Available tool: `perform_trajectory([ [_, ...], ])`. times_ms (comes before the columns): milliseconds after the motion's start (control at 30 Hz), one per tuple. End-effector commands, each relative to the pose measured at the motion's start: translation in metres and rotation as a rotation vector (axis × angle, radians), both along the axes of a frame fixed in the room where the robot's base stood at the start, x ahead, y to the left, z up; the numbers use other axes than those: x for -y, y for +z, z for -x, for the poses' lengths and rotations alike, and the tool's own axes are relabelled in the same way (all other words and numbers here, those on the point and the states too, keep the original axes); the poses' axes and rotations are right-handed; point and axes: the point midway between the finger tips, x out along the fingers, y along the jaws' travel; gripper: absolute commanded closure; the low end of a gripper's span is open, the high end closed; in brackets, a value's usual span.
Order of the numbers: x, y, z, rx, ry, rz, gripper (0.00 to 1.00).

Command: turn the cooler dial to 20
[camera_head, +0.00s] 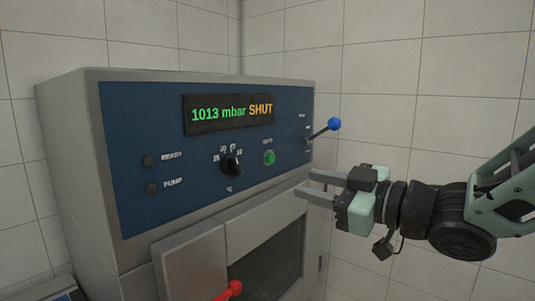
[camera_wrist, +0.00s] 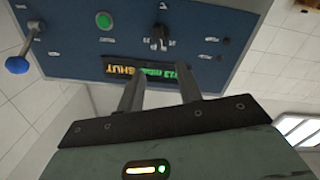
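The cooler dial (camera_head: 231,164) is a black knob with small white numbers around its upper side, on the blue panel of the metal machine. The numbers and its exact setting are too small to read. It also shows in the wrist view (camera_wrist: 158,37), just beyond my fingertips, with the panel upside down there. My gripper (camera_head: 304,183) is to the right of the dial and in front of the panel, apart from it. Its two fingers (camera_wrist: 159,68) are parted with nothing between them. The display (camera_head: 228,114) reads "1013 mbar SHUT".
A blue-ball lever (camera_head: 334,124) sticks out at the panel's right side, above my gripper. A green button (camera_head: 269,158) is right of the dial. A red-knobbed handle (camera_head: 235,287) is on the door below. Two dark indicators (camera_head: 149,161) labelled READY and PUMP are left.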

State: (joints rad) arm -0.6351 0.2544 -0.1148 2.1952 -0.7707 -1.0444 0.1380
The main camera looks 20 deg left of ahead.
Motion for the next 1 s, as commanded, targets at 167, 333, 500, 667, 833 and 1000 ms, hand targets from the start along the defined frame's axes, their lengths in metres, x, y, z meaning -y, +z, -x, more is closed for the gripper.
perform_trajectory([
  [167,-0.013,0.003,-0.004,0.006,0.012,-0.006,0.65],
  [333,-0.041,0.005,-0.015,0.005,0.013,-0.004,0.65],
  [500,-0.074,0.005,-0.028,0.005,0.012,-0.004,0.65],
  [667,-0.105,0.006,-0.041,0.005,0.011,-0.005,0.65],
  [833,-0.134,0.005,-0.053,0.006,0.011,-0.004,0.65],
  [1000,-0.153,0.004,-0.062,0.005,0.009,-0.005,0.65],
])
